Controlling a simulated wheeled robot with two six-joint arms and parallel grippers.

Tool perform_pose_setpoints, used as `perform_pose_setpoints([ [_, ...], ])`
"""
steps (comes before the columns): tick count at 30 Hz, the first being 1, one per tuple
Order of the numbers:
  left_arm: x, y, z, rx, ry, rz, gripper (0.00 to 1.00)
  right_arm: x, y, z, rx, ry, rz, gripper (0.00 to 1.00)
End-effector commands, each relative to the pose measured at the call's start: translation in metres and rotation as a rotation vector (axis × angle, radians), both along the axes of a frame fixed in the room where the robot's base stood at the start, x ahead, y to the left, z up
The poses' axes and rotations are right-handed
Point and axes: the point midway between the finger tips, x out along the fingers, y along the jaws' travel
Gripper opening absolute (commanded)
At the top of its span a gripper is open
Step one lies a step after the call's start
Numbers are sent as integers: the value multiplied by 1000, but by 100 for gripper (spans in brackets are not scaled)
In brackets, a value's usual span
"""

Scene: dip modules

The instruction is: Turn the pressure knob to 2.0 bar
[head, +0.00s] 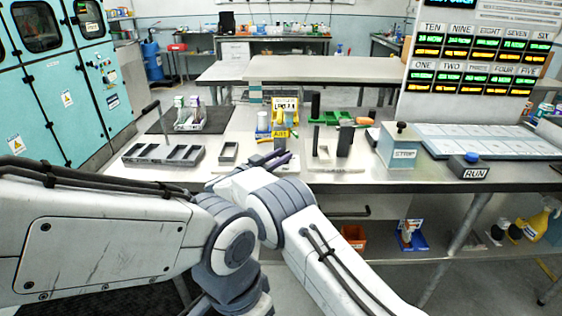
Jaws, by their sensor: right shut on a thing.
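My right gripper (276,159) is low over the front middle of the bench, its dark fingers close together. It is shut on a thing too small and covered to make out. I cannot make out a pressure knob or a bar scale; the gripper may cover part of that area. My left gripper does not show; a large white arm link fills the lower left.
A grey compartment tray (164,153) and a small open frame (228,152) lie left of the gripper. Dark upright blocks (345,139) stand to its right.

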Motion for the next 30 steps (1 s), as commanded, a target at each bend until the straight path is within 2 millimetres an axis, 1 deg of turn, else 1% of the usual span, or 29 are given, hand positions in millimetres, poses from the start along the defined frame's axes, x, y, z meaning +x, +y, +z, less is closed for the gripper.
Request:
perform_pose_setpoints([
  [1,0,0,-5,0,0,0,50,0,2,-2,2,-4,-13,0],
  [9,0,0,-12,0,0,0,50,1,2,0,-1,-3,-73,0],
  [26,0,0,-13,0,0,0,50,1,2,2,-1,-5,-91,0],
  [27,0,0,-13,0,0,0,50,1,2,2,-1,-5,-91,43],
  [30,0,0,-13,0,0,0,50,1,2,2,-1,-4,-91,44],
])
